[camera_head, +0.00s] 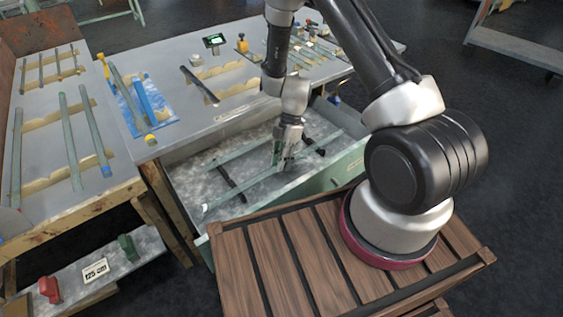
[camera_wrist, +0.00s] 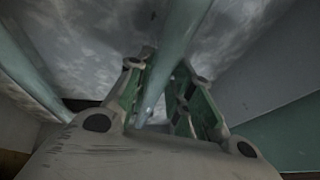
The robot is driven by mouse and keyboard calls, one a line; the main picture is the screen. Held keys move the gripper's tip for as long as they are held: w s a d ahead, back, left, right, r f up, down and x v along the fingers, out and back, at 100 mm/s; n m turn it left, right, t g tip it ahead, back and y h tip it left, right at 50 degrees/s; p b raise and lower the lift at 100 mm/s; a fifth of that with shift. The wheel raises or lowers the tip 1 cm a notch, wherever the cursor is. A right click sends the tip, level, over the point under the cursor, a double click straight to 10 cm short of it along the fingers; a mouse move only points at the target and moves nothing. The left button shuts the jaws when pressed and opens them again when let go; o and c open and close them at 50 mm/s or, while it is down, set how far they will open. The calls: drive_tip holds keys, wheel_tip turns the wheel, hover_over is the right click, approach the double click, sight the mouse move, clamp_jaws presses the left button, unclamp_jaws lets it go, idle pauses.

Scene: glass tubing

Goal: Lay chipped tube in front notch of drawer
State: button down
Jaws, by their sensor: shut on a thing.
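The drawer (camera_head: 186,187) stands open below the bench, with a mottled grey floor and pale green front. My gripper (camera_head: 283,161) is inside it, shut on a long pale green tube (camera_head: 243,187). This tube slants across the front part of the drawer over two dark notched supports (camera_head: 231,184); its near left end looks whitish. I cannot tell whether it rests in the notches. In the wrist view the tube (camera_wrist: 180,45) runs between the fingers (camera_wrist: 156,100). A second tube (camera_head: 228,155) lies farther back in the drawer and shows at left in the wrist view (camera_wrist: 28,75).
The bench top (camera_head: 165,85) holds a blue mat (camera_head: 130,100) with tubes, a dark rod (camera_head: 199,85) and tools. A side table (camera_head: 35,110) at left carries more tubes on wavy racks. A slatted wooden platform (camera_head: 285,250) lies in front of the drawer.

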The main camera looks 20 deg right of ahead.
drive_tip(key=shift+f, duration=0.25)
drive_tip(key=shift+f, duration=0.1)
drive_tip(key=shift+f, duration=0.1)
drive_tip(key=c, duration=1.3)
unclamp_jaws()
drive_tip(key=shift+o, duration=0.2)
